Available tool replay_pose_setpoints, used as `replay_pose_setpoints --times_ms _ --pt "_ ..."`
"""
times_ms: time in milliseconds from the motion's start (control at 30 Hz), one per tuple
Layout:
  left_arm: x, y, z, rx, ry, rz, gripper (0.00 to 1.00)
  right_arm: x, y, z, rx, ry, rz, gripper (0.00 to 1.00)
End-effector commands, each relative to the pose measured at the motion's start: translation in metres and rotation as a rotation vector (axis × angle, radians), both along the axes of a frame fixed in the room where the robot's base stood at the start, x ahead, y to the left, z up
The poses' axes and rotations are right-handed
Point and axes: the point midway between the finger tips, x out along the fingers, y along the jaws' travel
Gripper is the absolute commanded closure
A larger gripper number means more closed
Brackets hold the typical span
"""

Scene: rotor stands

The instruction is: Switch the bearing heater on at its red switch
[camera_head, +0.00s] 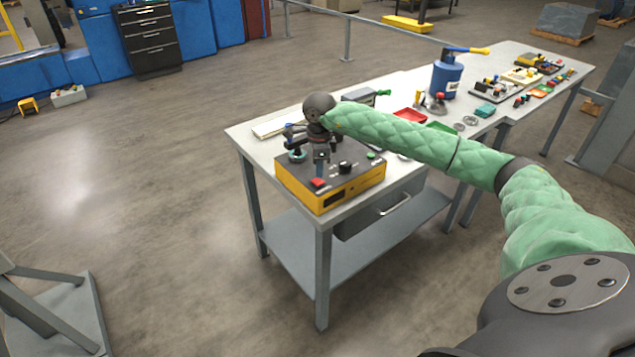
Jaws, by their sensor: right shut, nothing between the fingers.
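The bearing heater (352,190) is a yellow box with a dark top, near the front left corner of the grey workbench (410,182). Its red switch (318,183) is on the top, close to the front left edge. My right arm, in a green quilted cover, reaches in from the right. My right gripper (320,174) points down over the heater, shut and empty, with its tips just above or at the red switch. I cannot tell whether they touch it. My left gripper is out of view.
A black knob (345,167) and a green button (371,155) are on the heater's top. A blue pump (446,78) and several small parts stand farther back on the bench. A drawer (375,216) hangs below.

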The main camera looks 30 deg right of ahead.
Motion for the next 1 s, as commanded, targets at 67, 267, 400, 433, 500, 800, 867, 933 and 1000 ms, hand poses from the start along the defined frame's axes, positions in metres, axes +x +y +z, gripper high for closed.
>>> replay_pose_setpoints --times_ms 67,267,400,433,500,800,867,933,1000 --pt "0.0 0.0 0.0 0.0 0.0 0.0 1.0 0.0 0.0 0.0 0.0 0.0 0.0 1.0" --pt "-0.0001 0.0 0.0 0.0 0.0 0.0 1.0 0.0 0.0 0.0 0.0 0.0 0.0 1.0" --pt "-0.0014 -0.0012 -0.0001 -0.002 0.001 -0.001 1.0 0.0 0.0 -0.0002 0.0 0.0 0.0 1.0" --pt "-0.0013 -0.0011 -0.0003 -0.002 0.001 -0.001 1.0 0.0 0.0 -0.0004 0.0 0.0 0.0 1.0" --pt "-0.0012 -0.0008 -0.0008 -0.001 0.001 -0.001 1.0 0.0 0.0 -0.001 0.0 0.0 0.0 1.0" --pt "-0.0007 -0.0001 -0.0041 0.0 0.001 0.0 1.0 0.0 -0.0001 -0.0046 0.0 0.0 0.0 1.0" --pt "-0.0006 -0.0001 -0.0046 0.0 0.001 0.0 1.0 0.0 -0.0001 -0.0053 0.0 0.0 0.0 1.0" --pt "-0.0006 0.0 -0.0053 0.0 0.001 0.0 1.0 0.0 -0.0001 -0.0062 0.0 0.0 0.0 1.0" --pt "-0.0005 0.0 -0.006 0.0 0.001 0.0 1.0 0.0 -0.0001 -0.007 0.0 0.0 0.0 1.0"
